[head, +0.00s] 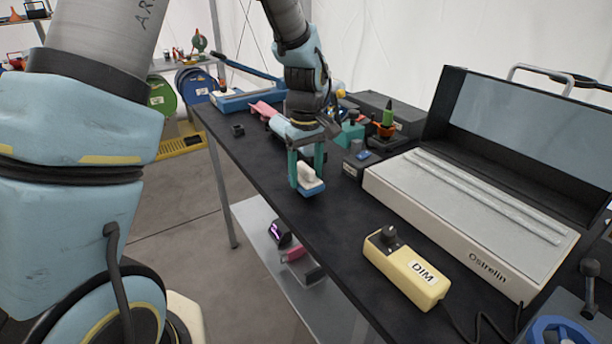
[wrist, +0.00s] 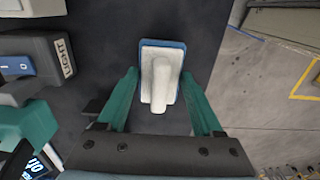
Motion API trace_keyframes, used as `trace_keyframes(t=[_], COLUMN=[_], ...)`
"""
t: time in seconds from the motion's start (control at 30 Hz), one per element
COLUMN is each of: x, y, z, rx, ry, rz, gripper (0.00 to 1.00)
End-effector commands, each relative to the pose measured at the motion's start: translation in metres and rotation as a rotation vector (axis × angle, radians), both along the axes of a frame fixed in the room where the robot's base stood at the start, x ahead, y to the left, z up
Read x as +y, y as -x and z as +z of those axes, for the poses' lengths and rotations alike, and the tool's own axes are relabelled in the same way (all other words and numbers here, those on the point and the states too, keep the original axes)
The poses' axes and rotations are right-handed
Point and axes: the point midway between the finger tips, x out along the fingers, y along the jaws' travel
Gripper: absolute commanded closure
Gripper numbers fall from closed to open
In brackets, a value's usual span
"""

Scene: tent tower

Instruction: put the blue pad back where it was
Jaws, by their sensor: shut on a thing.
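The blue pad (head: 312,189) has a white top with a raised white grip, and a blue edge shows around it. In the wrist view the pad (wrist: 161,77) lies between the two teal fingers, its grip pointing back toward the palm. My gripper (head: 306,180) points down over the near-left part of the black table and is shut on the pad. In the wrist view the fingertips of my gripper (wrist: 160,73) sit at the pad's two sides. I cannot tell whether the pad's underside touches the table.
The black table (head: 330,232) is bare around the pad. To the right are a long light box marked Ostrelin (head: 465,225) with an open dark lid and a cream DIM box (head: 405,268). A small dark LIGHT box (head: 360,160) stands close by. Tools crowd the far end.

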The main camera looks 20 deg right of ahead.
Motion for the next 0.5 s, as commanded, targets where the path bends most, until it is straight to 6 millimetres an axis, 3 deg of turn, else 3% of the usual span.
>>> trace_keyframes(t=[0.13,0.5], x=[0.0,0.0], y=[0.0,0.0], z=[-0.015,-0.02], rx=[0.001,0.0], ry=[-0.001,0.0], rz=[0.0,0.0], gripper=[0.84,0.84])
